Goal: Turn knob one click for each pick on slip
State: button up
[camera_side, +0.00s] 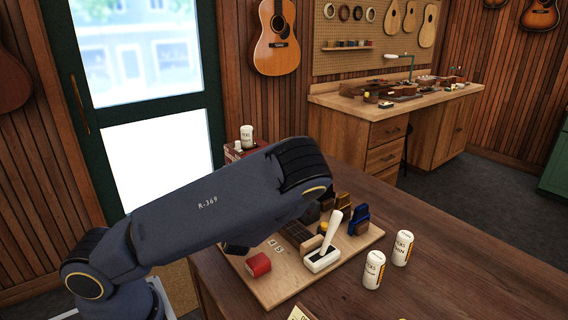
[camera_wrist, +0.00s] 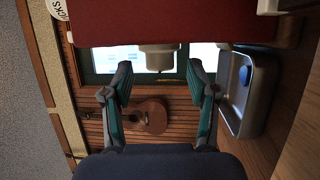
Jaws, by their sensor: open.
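In the wrist view, my gripper (camera_wrist: 158,72) is open, with its two fingers well apart. A pale, round, knob-like part (camera_wrist: 158,57) sticks out of a red body (camera_wrist: 160,20) just beyond the fingertips, between them in the picture. I cannot tell whether the fingers reach around it; no contact shows. In the side view, my arm hides the gripper and most of the reddish box (camera_side: 232,153) behind it. A piece of pale paper, perhaps the slip (camera_side: 300,313), is cut off at the bottom edge; its marks are unreadable.
A metal tray (camera_wrist: 232,110) holding a blue item (camera_wrist: 246,76) sits right of my fingers. A wooden board (camera_side: 290,288) carries a red block (camera_side: 258,265) and a white-handled lever (camera_side: 330,232). Two white pick cans (camera_side: 402,248) (camera_side: 374,270) stand right of it. The table's right side is clear.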

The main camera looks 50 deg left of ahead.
jog(key=v, duration=0.5)
